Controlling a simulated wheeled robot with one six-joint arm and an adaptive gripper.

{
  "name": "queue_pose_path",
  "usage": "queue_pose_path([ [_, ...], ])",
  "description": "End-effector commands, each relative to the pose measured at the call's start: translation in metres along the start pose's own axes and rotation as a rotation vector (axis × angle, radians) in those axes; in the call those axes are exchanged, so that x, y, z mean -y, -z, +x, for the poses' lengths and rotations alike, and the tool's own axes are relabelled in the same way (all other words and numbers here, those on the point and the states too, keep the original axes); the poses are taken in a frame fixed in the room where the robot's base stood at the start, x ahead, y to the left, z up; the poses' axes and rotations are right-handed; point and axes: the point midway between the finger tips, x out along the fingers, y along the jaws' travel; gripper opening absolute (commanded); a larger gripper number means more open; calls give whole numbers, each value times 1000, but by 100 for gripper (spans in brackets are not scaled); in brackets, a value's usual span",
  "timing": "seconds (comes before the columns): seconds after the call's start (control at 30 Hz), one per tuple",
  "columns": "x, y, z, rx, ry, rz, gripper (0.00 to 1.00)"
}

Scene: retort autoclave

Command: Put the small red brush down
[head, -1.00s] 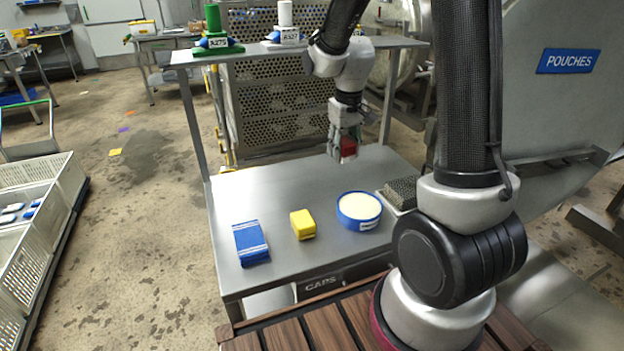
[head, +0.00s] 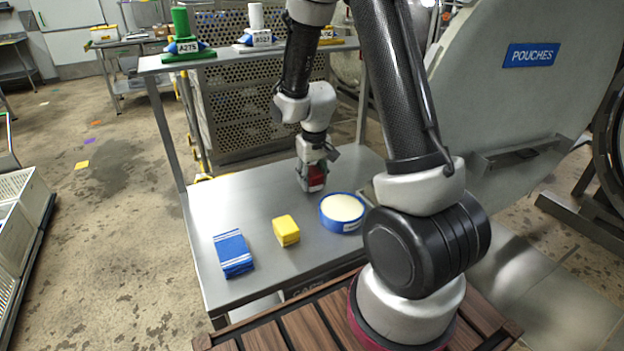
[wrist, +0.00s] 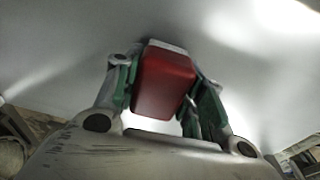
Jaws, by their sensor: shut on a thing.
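The small red brush (head: 313,180) is between the fingers of my gripper (head: 312,176), over the back part of the steel table (head: 262,205). My gripper points down and is shut on it. In the wrist view the red block of the brush (wrist: 163,84) fills the space between the green-padded fingers (wrist: 165,90), with a pale strip along its far edge. The brush is at or very near the table top; I cannot tell whether it touches.
A blue tub with pale contents (head: 342,211) stands just right and in front of the gripper. A yellow block (head: 286,231) and a folded blue cloth (head: 233,253) lie nearer the front. The table left of the gripper is clear. A shelf (head: 235,56) spans the back.

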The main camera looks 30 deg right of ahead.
Motion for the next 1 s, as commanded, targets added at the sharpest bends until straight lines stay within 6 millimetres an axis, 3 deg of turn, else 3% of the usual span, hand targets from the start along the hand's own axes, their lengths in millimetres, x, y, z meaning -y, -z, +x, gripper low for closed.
queue_pose_path([
  [0.4, 0, -1, 9, 0, 0, 0, 1],
  [0.43, 0, -1, 9, 0, 0, 0, 41],
  [0.53, 0, -1, 9, 0, 0, 0, 60],
  [0.87, 0, -1, 8, -1, 0, 0, 61],
  [1.0, 0, 0, -5, -4, 0, 0, 61],
])
